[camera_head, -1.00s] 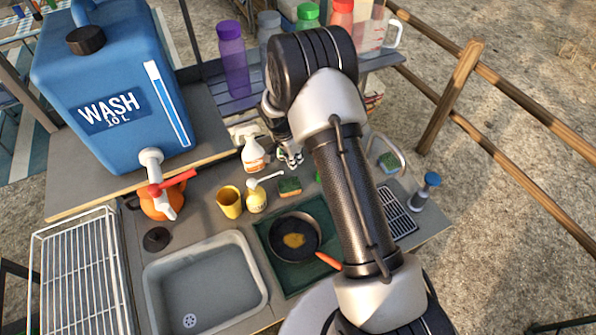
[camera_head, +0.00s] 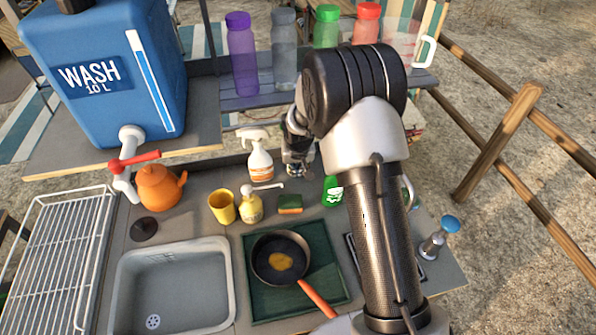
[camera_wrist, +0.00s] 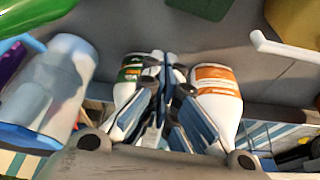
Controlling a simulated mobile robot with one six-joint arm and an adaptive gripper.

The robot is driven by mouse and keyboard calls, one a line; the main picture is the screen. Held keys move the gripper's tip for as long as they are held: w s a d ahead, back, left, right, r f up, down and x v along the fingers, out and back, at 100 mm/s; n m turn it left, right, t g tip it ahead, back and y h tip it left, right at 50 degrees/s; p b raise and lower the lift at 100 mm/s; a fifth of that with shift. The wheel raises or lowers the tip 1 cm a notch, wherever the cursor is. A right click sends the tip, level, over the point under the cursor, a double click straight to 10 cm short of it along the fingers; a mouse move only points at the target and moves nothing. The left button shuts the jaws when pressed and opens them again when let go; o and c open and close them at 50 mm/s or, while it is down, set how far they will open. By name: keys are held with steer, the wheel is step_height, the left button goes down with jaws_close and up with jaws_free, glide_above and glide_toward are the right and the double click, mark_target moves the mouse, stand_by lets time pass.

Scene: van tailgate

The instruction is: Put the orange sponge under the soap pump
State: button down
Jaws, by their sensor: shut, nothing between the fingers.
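The orange sponge (camera_head: 290,208), with a dark green top, lies on the grey counter just right of the soap pump. The soap pump (camera_head: 251,210) is a small yellow bottle with a white spout reaching right toward the sponge. In the wrist view, the pump's yellow body (camera_wrist: 298,18) and white spout show at the top right. A dark green patch at the top edge there looks like the sponge's top (camera_wrist: 197,6). My gripper (camera_head: 298,168) is shut and empty, above the counter's back edge, behind the sponge and apart from it.
A white spray bottle (camera_head: 260,158) stands left of my gripper, and a green bottle (camera_head: 332,190) stands right of the sponge. A yellow cup (camera_head: 222,207) is left of the pump. A pan (camera_head: 265,268) lies in front on a green mat (camera_head: 258,310).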

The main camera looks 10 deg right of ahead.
mark_target(290, 204)
steer(key=b+x, duration=0.1)
steer(key=x, duration=0.7)
steer(key=shift+s+b, duration=0.1)
steer(key=shift+b, duration=0.2)
steer(key=s, duration=0.1)
steer(key=s+r, duration=0.1)
steer(key=s, duration=0.1)
steer(key=shift+s+a, duration=0.15)
steer(key=shift+s, duration=0.05)
steer(key=shift+s+f, duration=0.1)
steer(key=shift+s, duration=0.2)
